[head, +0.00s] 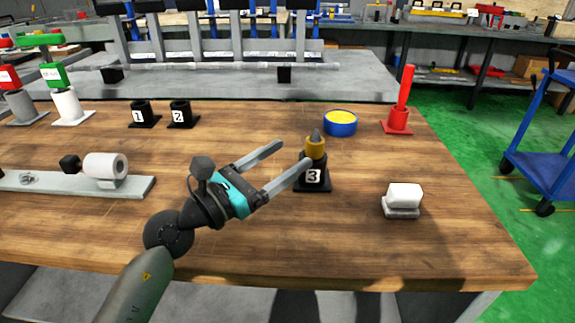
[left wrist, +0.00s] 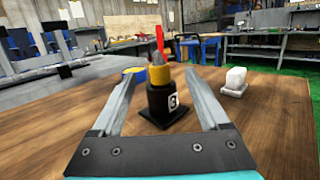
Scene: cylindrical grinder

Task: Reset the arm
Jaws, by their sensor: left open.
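My left gripper (head: 293,159) reaches in over the wooden table from the front, its two long grey fingers spread wide with nothing between the tips. In the left wrist view the open fingers (left wrist: 165,85) point toward the black holder marked 3 (left wrist: 173,106). That holder (head: 314,180) stands upright on the table just beyond the fingertips. A yellow piece with a grey cone tip (head: 316,147) sits in its top; one fingertip overlaps its left edge in the head view, and I cannot tell if they touch. My right gripper is not in view.
Empty holders 1 (head: 140,117) and 2 (head: 181,117) stand at the back. A blue dish with yellow contents (head: 340,124), a red upright tool (head: 400,107) and a white block on a stand (head: 403,197) are to the right. A grey fixture (head: 135,185) lies left. The front right tabletop is clear.

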